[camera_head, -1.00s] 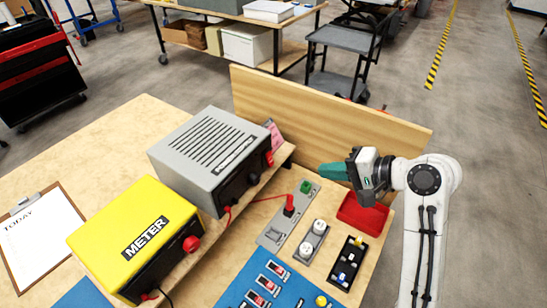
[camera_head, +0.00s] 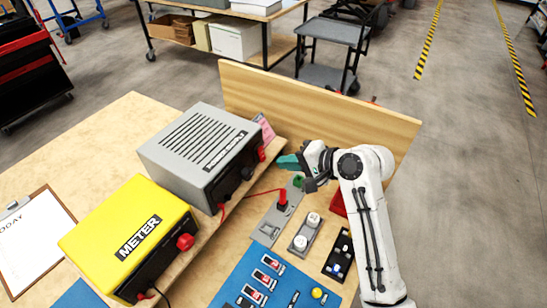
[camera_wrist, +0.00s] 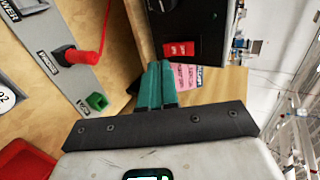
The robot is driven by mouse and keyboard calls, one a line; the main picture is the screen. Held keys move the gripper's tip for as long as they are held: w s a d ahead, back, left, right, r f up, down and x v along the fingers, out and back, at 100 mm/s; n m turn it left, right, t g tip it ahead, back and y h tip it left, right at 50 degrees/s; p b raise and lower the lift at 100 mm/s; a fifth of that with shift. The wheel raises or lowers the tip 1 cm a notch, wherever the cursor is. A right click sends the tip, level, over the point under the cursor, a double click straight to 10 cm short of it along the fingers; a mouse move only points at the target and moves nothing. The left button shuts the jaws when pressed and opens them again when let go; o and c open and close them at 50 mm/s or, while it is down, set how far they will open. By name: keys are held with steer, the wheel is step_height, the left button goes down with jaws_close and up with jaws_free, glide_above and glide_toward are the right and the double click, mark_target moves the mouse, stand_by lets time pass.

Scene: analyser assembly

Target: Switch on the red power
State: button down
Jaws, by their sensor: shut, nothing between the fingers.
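The grey box (camera_head: 200,143) with a slotted top stands on the raised wooden shelf. Its black front bears a red switch (camera_head: 262,155) at the right end. In the wrist view the red switch (camera_wrist: 179,49) sits low on the black front panel (camera_wrist: 205,18), just ahead of my fingertips. My gripper (camera_head: 281,162) has green fingers and is to the right of the switch, a small gap apart in the head view. The wrist view shows the gripper's fingers (camera_wrist: 160,68) together with nothing between them. I cannot tell the switch's position.
A yellow meter (camera_head: 128,238) stands left of the grey box. A grey strip (camera_head: 268,228) holds a red plug (camera_head: 282,198) with a red cable, and a green socket (camera_wrist: 97,101). A pink tag (camera_wrist: 187,76) lies beyond my fingers. A wooden back panel (camera_head: 310,105) stands behind.

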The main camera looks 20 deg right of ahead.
mark_target(263, 158)
steer(key=shift+w+a+f, duration=0.3)
steer(key=shift+w+a, duration=0.35)
steer(key=shift+w, duration=0.2)
steer(key=shift+w+a+f, duration=0.25)
steer(key=shift+w+a, duration=0.35)
steer(key=shift+w, duration=0.25)
steer(key=shift+f, duration=0.15)
steer(key=shift+w+a+f+t+b, duration=0.1)
steer(key=shift+t+b, duration=0.2)
steer(key=shift+r, duration=0.25)
steer(key=shift+w+r+p, duration=0.1)
steer(key=shift+r+p, duration=0.7)
steer(key=shift+p, duration=0.25)
steer(key=shift+f, duration=0.1)
